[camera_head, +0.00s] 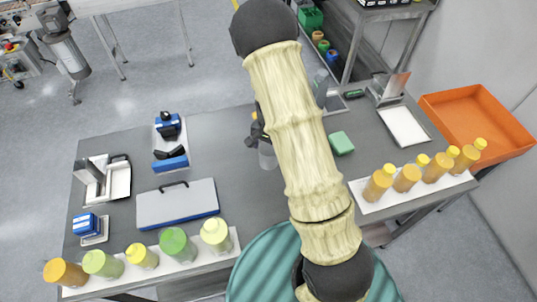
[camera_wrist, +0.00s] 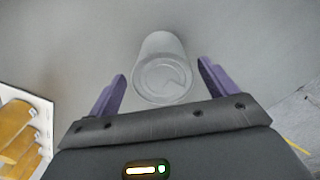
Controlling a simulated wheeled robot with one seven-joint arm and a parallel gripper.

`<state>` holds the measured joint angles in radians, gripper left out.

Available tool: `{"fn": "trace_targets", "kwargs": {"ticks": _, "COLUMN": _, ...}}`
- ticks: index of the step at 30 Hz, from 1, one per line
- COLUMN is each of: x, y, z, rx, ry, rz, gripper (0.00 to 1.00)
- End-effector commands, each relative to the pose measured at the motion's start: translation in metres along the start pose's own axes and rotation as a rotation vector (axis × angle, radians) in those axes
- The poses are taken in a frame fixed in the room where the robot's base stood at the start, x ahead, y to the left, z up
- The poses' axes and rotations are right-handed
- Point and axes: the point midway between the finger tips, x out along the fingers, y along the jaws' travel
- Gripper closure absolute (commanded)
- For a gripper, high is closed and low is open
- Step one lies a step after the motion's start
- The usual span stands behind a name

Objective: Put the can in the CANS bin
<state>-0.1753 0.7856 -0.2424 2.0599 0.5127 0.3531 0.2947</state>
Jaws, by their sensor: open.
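A pale grey, see-through cylinder, which looks like the can (camera_wrist: 162,50), stands in the wrist view between and just beyond the tips of my gripper (camera_wrist: 162,70). The two purple fingers are apart, one on each side of it, with a gap on both sides. In the head view the can (camera_head: 267,157) stands on the dark grey table, left of my arm, with my gripper (camera_head: 257,136) right at it and partly hidden by the arm. No CANS label is readable. An orange bin (camera_head: 487,97) stands beyond the table's right end.
Bottles with orange liquid stand on a white strip (camera_head: 375,205) at right. Several green and orange bottles line another white strip (camera_head: 205,258) at the front left. A flat grey case (camera_head: 177,203), a green block (camera_head: 341,143) and a metal scale (camera_head: 404,126) lie on the table.

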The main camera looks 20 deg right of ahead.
Motion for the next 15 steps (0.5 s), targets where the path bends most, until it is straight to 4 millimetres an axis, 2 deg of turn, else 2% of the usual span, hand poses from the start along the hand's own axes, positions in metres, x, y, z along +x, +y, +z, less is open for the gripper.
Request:
{"fn": "trace_targets", "kwargs": {"ticks": 5, "x": 0.010, "y": -0.001, "z": 0.001, "rx": 0.000, "ry": -0.002, "rz": 0.002, "gripper": 0.15}}
{"fn": "trace_targets", "kwargs": {"ticks": 15, "x": 0.049, "y": -0.003, "z": 0.001, "rx": 0.001, "ry": -0.002, "rz": 0.001, "gripper": 0.15}}
